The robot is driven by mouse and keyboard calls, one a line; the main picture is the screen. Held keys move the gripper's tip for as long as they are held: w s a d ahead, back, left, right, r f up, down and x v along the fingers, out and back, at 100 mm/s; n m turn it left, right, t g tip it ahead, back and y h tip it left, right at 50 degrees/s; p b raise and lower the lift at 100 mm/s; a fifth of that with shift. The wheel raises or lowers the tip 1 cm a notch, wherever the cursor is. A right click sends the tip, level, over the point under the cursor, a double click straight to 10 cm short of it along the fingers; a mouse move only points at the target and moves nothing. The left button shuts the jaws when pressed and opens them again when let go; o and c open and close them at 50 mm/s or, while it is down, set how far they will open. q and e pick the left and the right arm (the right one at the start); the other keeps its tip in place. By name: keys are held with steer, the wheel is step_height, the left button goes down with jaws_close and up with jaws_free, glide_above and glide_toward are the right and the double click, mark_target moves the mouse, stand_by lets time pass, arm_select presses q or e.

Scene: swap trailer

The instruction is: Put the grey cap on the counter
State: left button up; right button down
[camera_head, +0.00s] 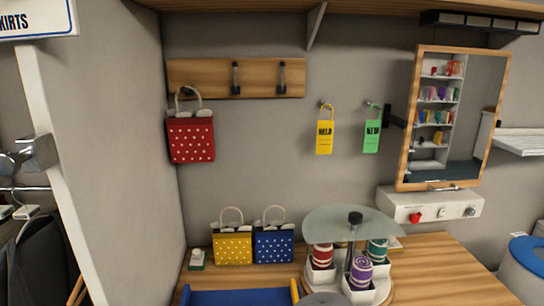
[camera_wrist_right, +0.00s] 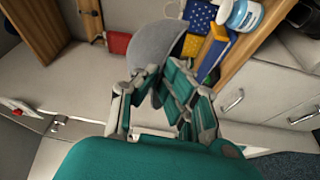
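The grey cap (camera_wrist_right: 157,42) shows in the right wrist view, with its rounded part above the fingers and its lower part between them. My right gripper (camera_wrist_right: 160,75) has teal and grey fingers closed around the cap's edge. In the head view a grey rounded piece (camera_head: 325,298) shows at the bottom edge; it looks like the top of the cap, mostly cut off. The wooden counter (camera_head: 440,270) runs along the back wall. My left gripper is in neither view.
A round glass stand (camera_head: 385,230) with rolled towels stands on the counter. Yellow (camera_head: 232,248) and blue (camera_head: 274,245) dotted bags and a blue tray (camera_head: 240,298) are left of it. A mirror (camera_head: 455,115) hangs above right. The counter's right part is clear.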

steer(key=s+a, duration=0.2)
steer(key=s, duration=0.3)
steer(key=f+m+h+b, duration=0.1)
steer(key=h, duration=0.1)
steer(key=w+d+f+m+t+h+b, duration=0.1)
steer(key=m+h+b, duration=0.1)
steer(key=h, duration=0.1)
steer(key=w+f+m+h+b, duration=0.1)
steer(key=m+h+b, duration=0.1)
steer(key=shift+w+d+f+t+h, duration=0.15)
steer(key=shift+w+d+t+h, duration=0.05)
steer(key=shift+d+t+h, duration=0.2)
